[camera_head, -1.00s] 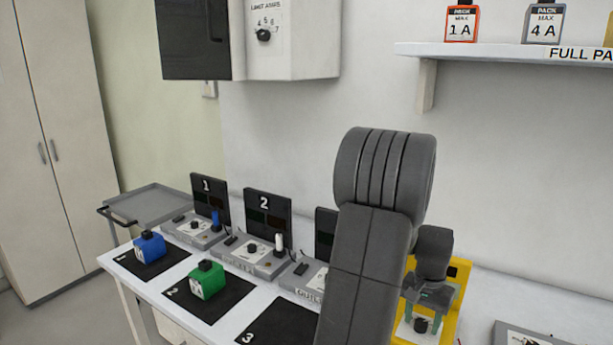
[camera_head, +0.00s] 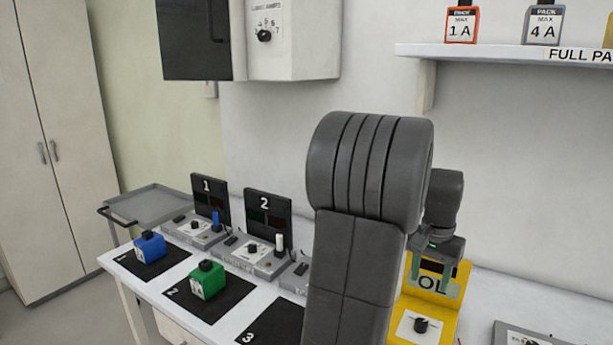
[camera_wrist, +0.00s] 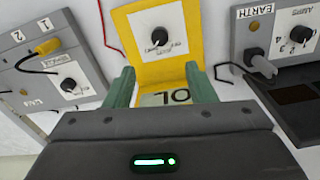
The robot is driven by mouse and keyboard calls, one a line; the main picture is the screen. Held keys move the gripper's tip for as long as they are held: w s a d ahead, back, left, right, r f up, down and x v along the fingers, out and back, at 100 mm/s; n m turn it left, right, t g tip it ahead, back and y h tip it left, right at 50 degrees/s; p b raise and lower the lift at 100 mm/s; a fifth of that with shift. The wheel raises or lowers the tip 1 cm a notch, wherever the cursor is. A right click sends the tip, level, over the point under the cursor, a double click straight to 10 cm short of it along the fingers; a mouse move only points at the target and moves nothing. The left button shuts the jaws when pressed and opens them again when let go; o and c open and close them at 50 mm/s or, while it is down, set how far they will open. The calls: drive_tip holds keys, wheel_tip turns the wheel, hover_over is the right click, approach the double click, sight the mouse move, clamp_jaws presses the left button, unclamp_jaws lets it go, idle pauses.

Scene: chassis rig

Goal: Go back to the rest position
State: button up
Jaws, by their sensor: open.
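My gripper (camera_head: 432,270) is in front of the yellow stand (camera_head: 447,315), with its green fingers apart and nothing visible between them. In the wrist view my gripper (camera_wrist: 163,90) also shows open, its fingers over the yellow stand (camera_wrist: 125,25). The stand carries a white panel with a black knob (camera_head: 421,325) and a display with letters that look like "OL". My dark arm covers the middle of the bench and hides the station right of number 2.
A blue pack (camera_head: 150,247) and a green pack (camera_head: 208,280) sit on black mats on the white bench. Stations 1 (camera_head: 208,198) and 2 (camera_head: 268,215) stand behind. A shelf (camera_head: 500,50) with packs hangs at upper right. A grey tray (camera_head: 150,205) is at the left.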

sight(421, 322)
wheel_tip(421, 322, down, 13)
drive_tip(key=shift+s+d+r, duration=0.15)
drive_tip(key=n, duration=0.8)
drive_tip(key=shift+n, duration=0.4)
drive_tip(key=n, duration=0.4)
drive_tip(key=shift+n, duration=2.5)
